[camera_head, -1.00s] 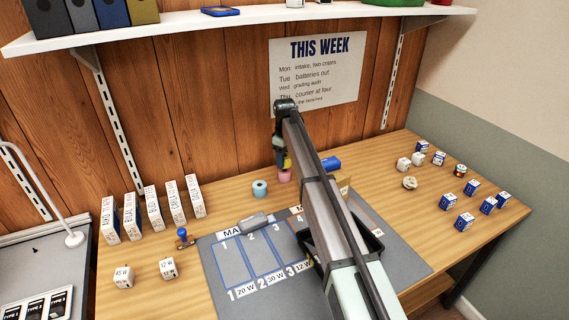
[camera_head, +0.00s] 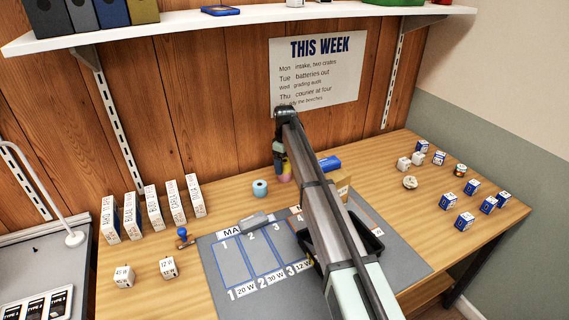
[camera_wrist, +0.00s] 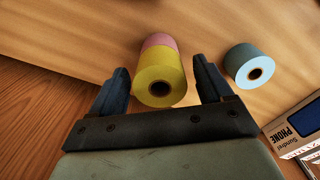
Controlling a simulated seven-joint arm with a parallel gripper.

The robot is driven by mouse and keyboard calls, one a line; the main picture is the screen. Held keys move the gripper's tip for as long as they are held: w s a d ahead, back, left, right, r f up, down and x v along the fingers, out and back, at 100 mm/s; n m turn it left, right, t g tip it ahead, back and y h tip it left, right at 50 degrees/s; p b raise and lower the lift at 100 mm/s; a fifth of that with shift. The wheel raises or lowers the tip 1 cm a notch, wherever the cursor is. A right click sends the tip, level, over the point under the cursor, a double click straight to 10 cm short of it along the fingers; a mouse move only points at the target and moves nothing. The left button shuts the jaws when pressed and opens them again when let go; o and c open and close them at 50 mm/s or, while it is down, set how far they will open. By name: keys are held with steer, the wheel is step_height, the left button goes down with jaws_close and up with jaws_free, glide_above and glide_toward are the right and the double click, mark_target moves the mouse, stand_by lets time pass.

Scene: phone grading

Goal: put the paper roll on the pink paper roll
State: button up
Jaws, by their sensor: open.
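A yellow paper roll (camera_wrist: 158,72) stands in the wrist view with the pink paper roll (camera_wrist: 158,41) directly under it; they look stacked end to end. My gripper (camera_wrist: 161,68) is open, one finger on each side of the yellow roll, with visible gaps. In the head view the yellow roll (camera_head: 287,167) and the pink roll (camera_head: 285,178) are partly hidden by my gripper and arm. A light blue paper roll (camera_head: 260,187) stands apart on the table to the left; it shows at the right in the wrist view (camera_wrist: 248,66).
A blue box (camera_head: 330,162) and a brown box (camera_head: 343,185) lie right of the stack, close to my arm. A grey mat (camera_head: 220,292) with a grey roller-like object (camera_head: 254,219) is in front. Several small blue-and-white boxes stand at the right. The wooden wall is behind.

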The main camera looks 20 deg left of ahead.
mark_target(285, 161)
steer(key=shift+r, duration=0.15)
step_height(285, 161, up, 12)
stand_by(0.6)
